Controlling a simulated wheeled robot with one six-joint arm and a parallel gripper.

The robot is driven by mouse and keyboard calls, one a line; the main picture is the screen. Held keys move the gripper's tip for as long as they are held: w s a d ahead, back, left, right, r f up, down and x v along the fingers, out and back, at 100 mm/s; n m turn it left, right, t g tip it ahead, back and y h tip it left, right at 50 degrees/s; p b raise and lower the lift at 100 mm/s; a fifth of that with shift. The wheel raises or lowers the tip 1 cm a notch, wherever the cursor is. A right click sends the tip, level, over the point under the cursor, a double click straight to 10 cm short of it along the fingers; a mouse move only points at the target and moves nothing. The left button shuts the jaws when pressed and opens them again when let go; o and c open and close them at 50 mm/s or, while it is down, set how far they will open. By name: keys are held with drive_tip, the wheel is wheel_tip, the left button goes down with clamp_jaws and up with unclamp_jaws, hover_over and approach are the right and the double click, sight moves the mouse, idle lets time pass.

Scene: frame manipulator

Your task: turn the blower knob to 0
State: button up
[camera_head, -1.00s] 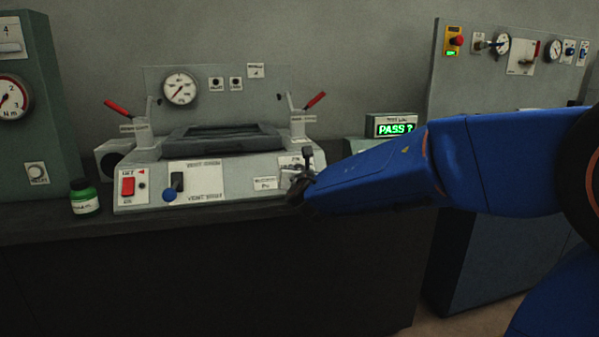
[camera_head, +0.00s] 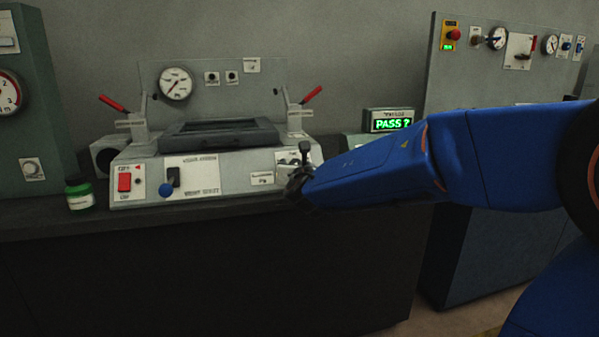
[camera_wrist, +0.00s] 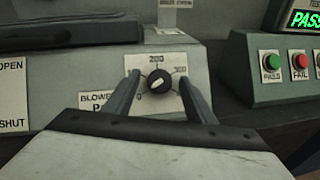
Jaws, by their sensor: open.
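The blower knob (camera_wrist: 159,82) is a round black knob on a white dial plate (camera_wrist: 160,61) marked 0 at lower left, 200 at top and 300 at right. Its pale pointer mark lies slanted; I cannot tell which end points. My gripper (camera_wrist: 159,74) is open, with one finger on each side of the knob in the wrist view and gaps visible between fingers and knob. In the head view my gripper (camera_head: 299,170) is at the right front of the grey machine (camera_head: 228,182), and the knob is hidden or too small to make out.
A blower label (camera_wrist: 97,102) is left of the dial. A green-grey box with green and red buttons (camera_wrist: 271,63) stands to the right, under a lit "PASS?" display (camera_head: 391,122).

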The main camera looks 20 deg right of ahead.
drive_tip(key=s+a+r, duration=0.2)
drive_tip(key=s, duration=1.4)
drive_tip(key=shift+s+a, duration=0.2)
drive_tip(key=shift+s, duration=0.2)
drive_tip(key=shift+d, duration=0.1)
drive_tip(key=s+d+f+m+g+h, duration=0.2)
drive_tip(key=s+d+f+m+g, duration=0.3)
drive_tip(key=d+m, duration=0.35)
drive_tip(key=s+d+f+m+g+h, duration=0.1)
drive_tip(key=s+d+f+m+g, duration=0.2)
drive_tip(key=s+d+f+m, duration=0.55)
drive_tip(key=s+a+f+m+g+y, duration=0.1)
drive_tip(key=s+a+f+m+y, duration=0.1)
drive_tip(key=s+m, duration=0.4)
drive_tip(key=s+a+f+m+g+y, duration=0.2)
drive_tip(key=s+a+f+m+y, duration=0.1)
drive_tip(key=m, duration=0.6)
drive_tip(key=s+a+f, duration=0.1)
drive_tip(key=s+a, duration=0.1)
drive_tip(key=s, duration=0.1)
drive_tip(key=shift+a+m+g, duration=0.2)
drive_tip(key=shift+m+g, duration=0.1)
drive_tip(key=shift+m, duration=0.1)
